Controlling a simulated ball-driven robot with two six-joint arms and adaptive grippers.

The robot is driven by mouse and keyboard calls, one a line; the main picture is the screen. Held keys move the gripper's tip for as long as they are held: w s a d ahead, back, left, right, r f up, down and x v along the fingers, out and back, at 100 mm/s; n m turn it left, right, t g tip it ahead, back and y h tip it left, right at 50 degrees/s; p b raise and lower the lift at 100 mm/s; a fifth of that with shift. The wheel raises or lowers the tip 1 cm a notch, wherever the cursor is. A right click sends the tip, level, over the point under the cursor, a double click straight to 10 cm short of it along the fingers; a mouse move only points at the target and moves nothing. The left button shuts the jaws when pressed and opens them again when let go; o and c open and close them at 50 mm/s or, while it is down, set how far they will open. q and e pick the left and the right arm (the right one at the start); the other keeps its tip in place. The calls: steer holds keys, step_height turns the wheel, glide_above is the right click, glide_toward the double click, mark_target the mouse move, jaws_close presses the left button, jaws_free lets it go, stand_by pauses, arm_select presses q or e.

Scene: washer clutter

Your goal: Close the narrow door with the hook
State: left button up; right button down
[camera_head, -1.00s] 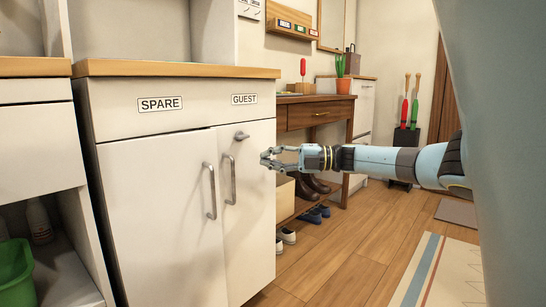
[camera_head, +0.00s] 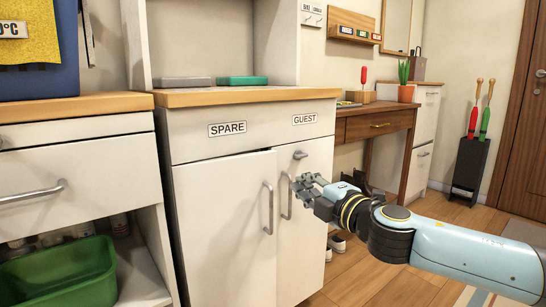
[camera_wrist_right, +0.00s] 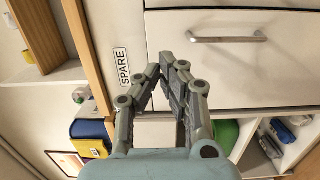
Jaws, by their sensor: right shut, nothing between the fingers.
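The narrow door (camera_head: 307,240) is white, under the GUEST label in the head view. It has a vertical bar handle (camera_head: 287,197) and a small grey hook (camera_head: 300,155) near its top. The wider door (camera_head: 225,225) under the SPARE label is left of it, with a thin dark gap along its top. I cannot tell how far the narrow door stands open. My right gripper (camera_head: 306,186) is in front of the narrow door, below the hook, and hides part of the door. Its fingers (camera_wrist_right: 168,72) are shut and empty in the wrist view. My left gripper is not in view.
A wooden top (camera_head: 240,96) covers the cabinet. A drawer handle (camera_head: 35,194) sticks out at left, above a green bin (camera_head: 60,272). A brown desk (camera_head: 375,122) stands to the right, with shoes (camera_head: 337,243) below. Some wooden floor (camera_head: 385,284) is clear.

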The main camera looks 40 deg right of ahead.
glide_toward(267, 164)
steer(key=w, duration=0.6)
steer(key=shift+w+d+p, duration=0.1)
steer(key=shift+d+p, duration=0.3)
steer(key=shift+w+f, duration=0.1)
steer(key=shift+w, duration=0.45)
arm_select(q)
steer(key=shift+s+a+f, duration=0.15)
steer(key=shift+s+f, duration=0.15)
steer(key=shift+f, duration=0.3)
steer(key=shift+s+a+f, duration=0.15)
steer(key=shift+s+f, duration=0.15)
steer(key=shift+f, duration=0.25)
